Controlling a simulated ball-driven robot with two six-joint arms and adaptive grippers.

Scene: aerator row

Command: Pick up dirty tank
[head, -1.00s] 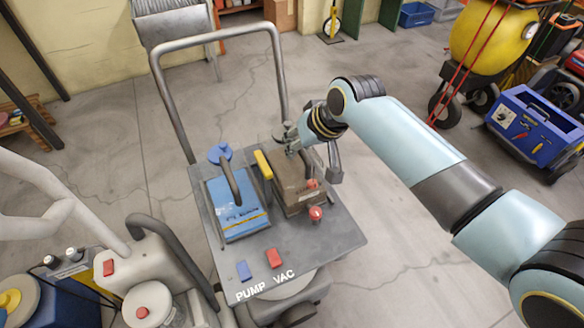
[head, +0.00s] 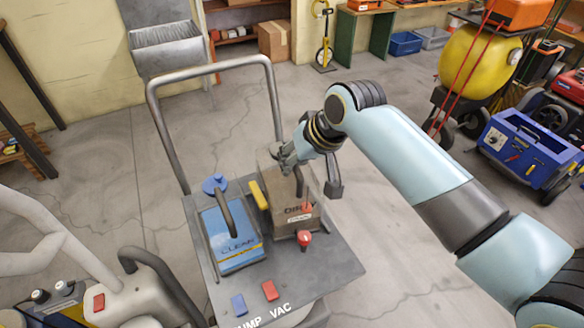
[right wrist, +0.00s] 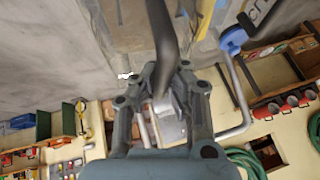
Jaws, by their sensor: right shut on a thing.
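The dirty tank (head: 293,220) is a brownish, see-through box with a dark handle and a "DIRTY" label, on the right of the machine's grey deck (head: 330,268) in the head view. It looks raised a little, though I cannot tell if its base is clear of the deck. My right gripper (head: 286,158) is at its handle from behind. In the right wrist view the right gripper (right wrist: 167,85) is shut on the dark handle (right wrist: 162,40). My left gripper is not in view.
The blue clear tank (head: 231,242) with a blue cap stands beside it on the left. A yellow lever (head: 258,194) is between them. A grey push-bar (head: 212,70) arches behind. A second cleaning machine (head: 125,300) stands at left. Open floor lies to the right of the deck.

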